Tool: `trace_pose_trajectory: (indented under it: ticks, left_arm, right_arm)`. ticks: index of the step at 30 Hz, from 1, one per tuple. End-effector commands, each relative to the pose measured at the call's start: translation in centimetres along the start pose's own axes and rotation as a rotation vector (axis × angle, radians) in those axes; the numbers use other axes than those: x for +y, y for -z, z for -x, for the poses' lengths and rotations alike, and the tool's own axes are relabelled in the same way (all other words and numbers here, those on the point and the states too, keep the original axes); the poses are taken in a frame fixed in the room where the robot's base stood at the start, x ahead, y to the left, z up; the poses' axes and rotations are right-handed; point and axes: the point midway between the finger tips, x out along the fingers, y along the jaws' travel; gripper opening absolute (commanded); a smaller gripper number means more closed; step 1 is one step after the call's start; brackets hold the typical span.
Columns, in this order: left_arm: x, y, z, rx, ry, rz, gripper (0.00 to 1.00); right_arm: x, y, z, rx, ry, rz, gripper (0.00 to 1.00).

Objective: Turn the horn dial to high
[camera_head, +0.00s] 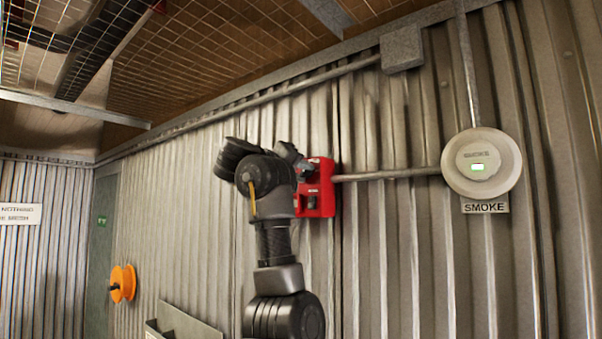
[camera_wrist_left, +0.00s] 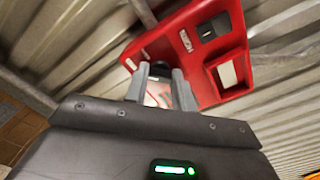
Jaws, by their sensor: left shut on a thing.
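The red horn box (camera_head: 320,190) is mounted on the corrugated wall, and its left part is hidden behind my arm in the head view. It also shows in the wrist view (camera_wrist_left: 240,80), with a dark square and a recessed pale square on its face. My left gripper (camera_head: 297,160) is at the box's upper left. In the wrist view its fingers (camera_wrist_left: 160,88) reach the box's face and are shut on the horn dial. The dial is mostly hidden by the fingers, so its setting cannot be read. My right gripper is not in view.
A smoke detector (camera_head: 482,162) with a green light is on the wall to the right, joined to the box by a pipe (camera_head: 390,174). An orange reel (camera_head: 123,283) is at lower left. A grey tray (camera_head: 185,322) is below.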

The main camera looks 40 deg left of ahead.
Motion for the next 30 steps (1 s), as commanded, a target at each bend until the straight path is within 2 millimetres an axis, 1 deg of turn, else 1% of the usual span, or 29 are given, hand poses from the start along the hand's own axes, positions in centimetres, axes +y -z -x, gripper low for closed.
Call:
trace_pose_trajectory:
  ticks: [5, 11, 17, 24, 30]
  left_arm:
    - [0.0, -0.1, -0.1, -0.003, -0.001, -0.006, 0.03]
    - [-0.1, -0.3, -0.1, -0.004, -0.001, -0.065, 0.03]
    - [-0.2, -0.5, -0.1, -0.004, -0.003, -0.200, 0.03]
    - [-0.3, -0.5, -0.1, -0.004, -0.003, -0.407, 0.03]
    - [-0.2, -0.4, -0.1, -0.005, -0.002, -0.567, 0.03]
  right_arm:
    - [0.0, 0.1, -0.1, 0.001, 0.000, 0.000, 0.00]
    - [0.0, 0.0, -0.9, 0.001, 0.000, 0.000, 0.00]
    - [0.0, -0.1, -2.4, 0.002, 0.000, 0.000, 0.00]
    - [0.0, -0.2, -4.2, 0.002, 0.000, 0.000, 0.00]
    - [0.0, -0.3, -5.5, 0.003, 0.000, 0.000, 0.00]
